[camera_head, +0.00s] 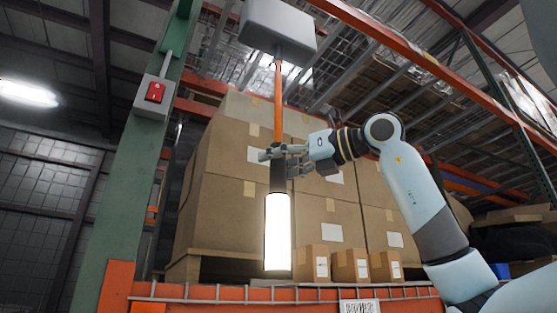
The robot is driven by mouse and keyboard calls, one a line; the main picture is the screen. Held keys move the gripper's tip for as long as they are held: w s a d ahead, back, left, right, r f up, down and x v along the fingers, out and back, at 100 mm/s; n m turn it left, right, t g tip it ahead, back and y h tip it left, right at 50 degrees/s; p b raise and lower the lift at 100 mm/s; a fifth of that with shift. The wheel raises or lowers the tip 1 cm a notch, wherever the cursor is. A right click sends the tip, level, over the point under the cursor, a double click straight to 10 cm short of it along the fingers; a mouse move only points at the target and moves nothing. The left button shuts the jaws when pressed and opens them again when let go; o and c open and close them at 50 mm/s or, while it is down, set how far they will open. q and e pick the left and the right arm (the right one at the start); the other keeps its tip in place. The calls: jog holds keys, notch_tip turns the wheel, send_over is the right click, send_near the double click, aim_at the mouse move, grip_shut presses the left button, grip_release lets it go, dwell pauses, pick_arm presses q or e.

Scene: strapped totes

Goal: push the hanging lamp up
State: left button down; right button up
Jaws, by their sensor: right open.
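The hanging lamp (278,232) is a lit white tube with a dark upper part. It hangs upright on an orange cord (278,100) from a grey box (279,27) overhead. My right gripper (268,160) comes in from the right at the height of the lamp's dark top. Its fingers are open and overlap the dark top in the picture; I cannot tell whether they touch it. My left gripper is not in view.
A green rack post (130,190) with a red switch (155,92) stands at the left. Stacked cartons (232,190) on a pallet are behind the lamp, with small boxes (350,265) at the right. An orange beam (210,293) crosses below.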

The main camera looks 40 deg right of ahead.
notch_tip(320, 180, up, 10)
jog(key=shift+f, duration=0.1)
dwell(0.9)
